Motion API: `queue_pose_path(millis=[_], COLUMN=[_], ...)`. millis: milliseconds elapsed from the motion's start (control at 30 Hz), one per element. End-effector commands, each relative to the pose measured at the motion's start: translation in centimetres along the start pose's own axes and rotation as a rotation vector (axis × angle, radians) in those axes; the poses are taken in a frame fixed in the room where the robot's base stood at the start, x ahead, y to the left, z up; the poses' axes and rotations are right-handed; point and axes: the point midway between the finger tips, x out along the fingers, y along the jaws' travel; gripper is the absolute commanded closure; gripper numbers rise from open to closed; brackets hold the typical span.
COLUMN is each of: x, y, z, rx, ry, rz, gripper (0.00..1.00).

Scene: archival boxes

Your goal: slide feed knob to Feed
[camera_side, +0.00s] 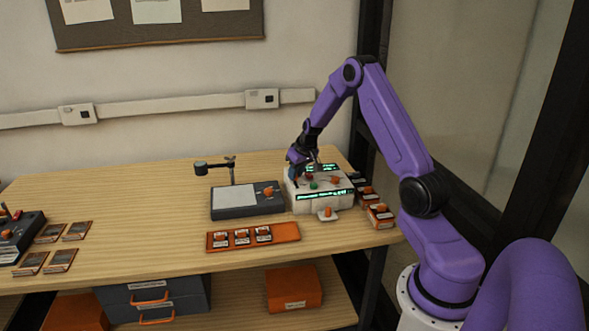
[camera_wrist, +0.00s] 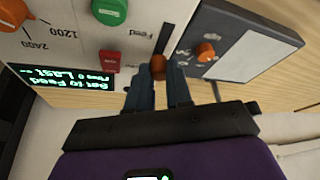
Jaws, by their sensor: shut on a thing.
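The feed knob (camera_wrist: 158,66) is a small orange-brown knob in a dark slot (camera_wrist: 167,38) on the white machine (camera_side: 318,198). The upside-down word "Feed" is printed beside the slot. In the wrist view my gripper (camera_wrist: 157,78) has its two dark blue fingers on either side of the knob, shut on it. Bare slot shows above the knob in that view; the slot below is hidden by the fingers. In the side view my gripper (camera_side: 298,168) is at the machine's left top edge and the knob is hidden. A lit display (camera_wrist: 65,82) includes "Set to Feed".
A green button (camera_wrist: 109,11), a red switch (camera_wrist: 109,61) and an orange dial (camera_wrist: 12,14) are near my fingers. A dark flat-topped device (camera_side: 247,200) with a post stands left of the machine. An orange tray (camera_side: 285,232) lies in front. Small boxes (camera_side: 380,216) stand at right.

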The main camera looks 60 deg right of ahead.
Motion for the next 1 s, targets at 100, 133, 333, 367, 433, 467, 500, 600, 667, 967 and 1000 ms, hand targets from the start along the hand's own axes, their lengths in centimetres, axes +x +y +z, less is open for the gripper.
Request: queue_pose_path(millis=[100, 133, 333, 367, 433, 467, 500, 600, 667, 967, 1000], x=[-0.6, -0.7, -1.0, -1.0, -1.0, -1.0, -1.0, -1.0, -1.0, -1.0, -1.0], y=[-0.7, -0.9, -1.3, -1.3, -1.3, -1.4, -1.4, -1.4, -1.4, -1.3, -1.3], z=[1.2, 1.5, 2.3, 2.4, 2.4, 2.4, 2.4, 2.5, 2.5, 2.3, 2.3], rx=[0.001, 0.001, -0.001, -0.001, -0.001, -0.001, -0.001, -0.001, -0.001, 0.000, 0.000], ry=[-0.001, 0.000, -0.001, -0.001, -0.002, -0.003, -0.003, -0.005, -0.005, -0.002, -0.001], rz=[-0.001, -0.001, 0.000, 0.000, -0.001, -0.001, -0.001, -0.002, -0.002, 0.000, 0.000], gripper=[1.00, 1.00, 1.00, 1.00, 1.00, 1.00, 1.00, 1.00, 0.64, 0.54, 0.54])
